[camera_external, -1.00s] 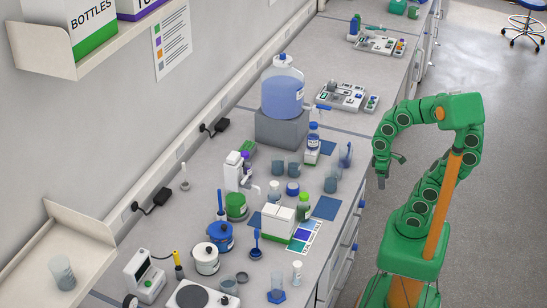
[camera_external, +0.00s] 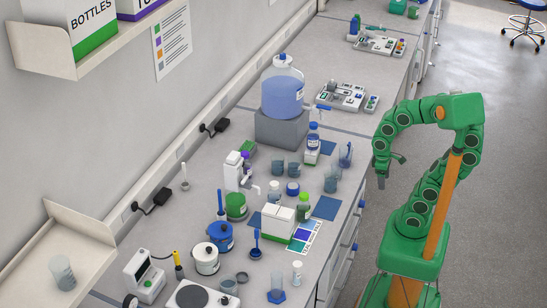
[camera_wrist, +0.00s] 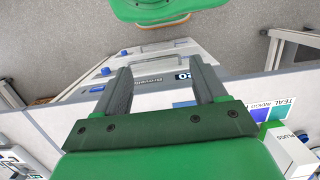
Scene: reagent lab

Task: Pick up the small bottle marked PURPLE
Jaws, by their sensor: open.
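A small bottle with a purple cap (camera_external: 246,158) stands on the bench in the external view, right beside a white dispenser that partly hides it. Its label is too small to read. My gripper (camera_external: 392,170) hangs off the bench's right side in the external view, well away from the bottle. In the wrist view my gripper (camera_wrist: 162,76) is open, with nothing between its two fingers. The purple-capped bottle does not show in the wrist view.
A green-capped bottle (camera_external: 304,207), a white box (camera_external: 278,222) and a colour card (camera_external: 304,238) stand or lie near the bench's front. A blue-capped bottle (camera_external: 312,144) and several beakers crowd the middle. A large blue carboy (camera_external: 283,92) stands behind. The aisle floor (camera_external: 480,180) is clear.

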